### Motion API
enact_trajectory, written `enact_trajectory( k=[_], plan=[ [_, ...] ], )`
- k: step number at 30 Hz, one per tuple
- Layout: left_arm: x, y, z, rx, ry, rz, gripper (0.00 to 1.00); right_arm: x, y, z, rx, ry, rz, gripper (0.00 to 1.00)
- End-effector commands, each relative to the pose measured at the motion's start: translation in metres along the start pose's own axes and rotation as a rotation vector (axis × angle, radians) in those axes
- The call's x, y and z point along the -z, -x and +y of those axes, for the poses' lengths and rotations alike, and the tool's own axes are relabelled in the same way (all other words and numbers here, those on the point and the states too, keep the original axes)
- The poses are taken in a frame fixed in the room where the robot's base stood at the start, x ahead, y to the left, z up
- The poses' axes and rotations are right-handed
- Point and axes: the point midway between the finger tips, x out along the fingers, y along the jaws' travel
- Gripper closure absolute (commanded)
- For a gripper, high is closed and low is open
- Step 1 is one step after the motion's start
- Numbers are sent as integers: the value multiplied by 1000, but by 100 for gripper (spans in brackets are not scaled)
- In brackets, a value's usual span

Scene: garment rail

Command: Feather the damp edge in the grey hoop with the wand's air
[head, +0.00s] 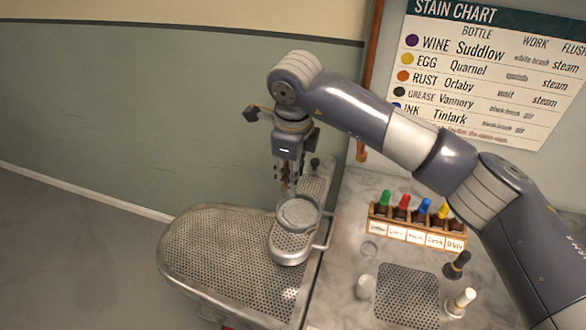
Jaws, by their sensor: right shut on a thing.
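The grey hoop (299,213) rests on the small perforated sleeve board (290,243), with pale cloth inside its ring. Any damp edge on the cloth is too small to make out. My right gripper (286,186) points down just above the hoop's left rear rim. It is shut on a slender, dark reddish thing that looks to be the wand, mostly hidden by the fingers. I cannot tell whether the tip touches the cloth. My left gripper is not in view.
A large perforated board (215,255) lies beneath on the left. On the marble counter, a wooden rack (417,230) holds several colour-topped bottles. A black-topped brush (457,265), a white-topped brush (461,302) and a dark mesh panel (407,292) are nearby. A stain chart (490,70) hangs behind.

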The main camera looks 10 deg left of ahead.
Motion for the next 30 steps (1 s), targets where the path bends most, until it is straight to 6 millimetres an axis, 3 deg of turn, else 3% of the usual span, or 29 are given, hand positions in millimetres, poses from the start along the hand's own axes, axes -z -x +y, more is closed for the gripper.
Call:
enact_trajectory(
  k=[17, 30],
  plan=[
    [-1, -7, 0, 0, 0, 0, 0, -7, 4, 23, 0, 1, -2, 100],
    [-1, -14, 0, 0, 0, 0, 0, -2, 7, 41, 1, 2, -2, 100]
  ],
)
